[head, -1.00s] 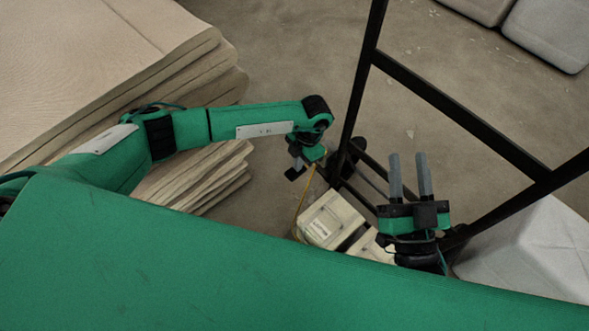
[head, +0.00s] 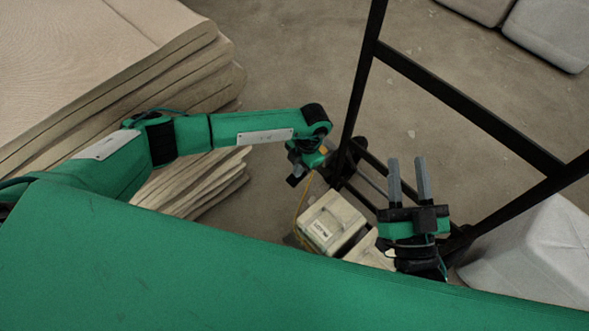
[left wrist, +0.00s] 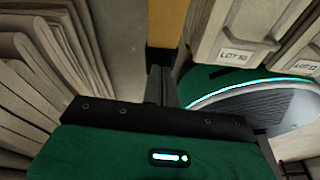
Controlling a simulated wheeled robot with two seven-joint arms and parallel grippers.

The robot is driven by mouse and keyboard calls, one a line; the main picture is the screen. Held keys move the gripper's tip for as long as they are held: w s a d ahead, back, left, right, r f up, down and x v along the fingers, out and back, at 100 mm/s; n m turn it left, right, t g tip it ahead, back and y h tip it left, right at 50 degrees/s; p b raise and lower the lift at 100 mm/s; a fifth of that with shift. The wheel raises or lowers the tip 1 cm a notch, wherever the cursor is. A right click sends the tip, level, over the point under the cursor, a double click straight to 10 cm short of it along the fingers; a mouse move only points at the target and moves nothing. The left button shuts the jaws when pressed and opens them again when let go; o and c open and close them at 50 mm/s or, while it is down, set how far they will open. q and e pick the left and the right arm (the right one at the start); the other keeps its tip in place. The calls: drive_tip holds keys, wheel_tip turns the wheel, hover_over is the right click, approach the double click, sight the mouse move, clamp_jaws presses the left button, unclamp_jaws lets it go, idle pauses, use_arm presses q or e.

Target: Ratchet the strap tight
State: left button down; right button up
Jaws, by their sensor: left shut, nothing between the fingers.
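A thin yellow strap (head: 301,204) runs down beside the pale boxes in the head view. A yellow-orange band (left wrist: 166,22), probably the strap, stands just beyond my left fingertips in the left wrist view. My left gripper (head: 295,179) points down near the strap's upper end, close to the black cart's post. In the left wrist view its fingers (left wrist: 160,84) are together and empty; I cannot tell whether they touch the band. My right gripper (head: 409,180) has its two grey fingers apart and empty, right of the boxes. I cannot make out a ratchet.
The black cart frame (head: 465,103) rises to the right of my left gripper. Two pale labelled boxes (head: 333,221) sit at its base. Stacked beige sheets (head: 100,60) fill the left. A wrapped white block (head: 540,250) stands at right. Bare floor lies behind.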

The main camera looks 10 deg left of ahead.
use_arm(q)
drive_tip(key=shift+w+d+r+b, duration=0.25)
drive_tip(key=shift+w+d+b, duration=0.1)
drive_tip(key=shift+w+d, duration=0.2)
drive_tip(key=shift+w+d+r+b, duration=0.2)
drive_tip(key=shift+w+d+b, duration=0.15)
drive_tip(key=shift+w, duration=0.3)
drive_tip(key=shift+w+d+r+p, duration=0.1)
drive_tip(key=shift+r+p, duration=0.2)
drive_tip(key=shift+r, duration=0.25)
drive_tip(key=p+v, duration=0.1)
drive_tip(key=v, duration=0.5)
drive_tip(key=shift+r+p, duration=0.25)
drive_tip(key=shift+p, duration=0.05)
drive_tip(key=shift+w+d, duration=0.1)
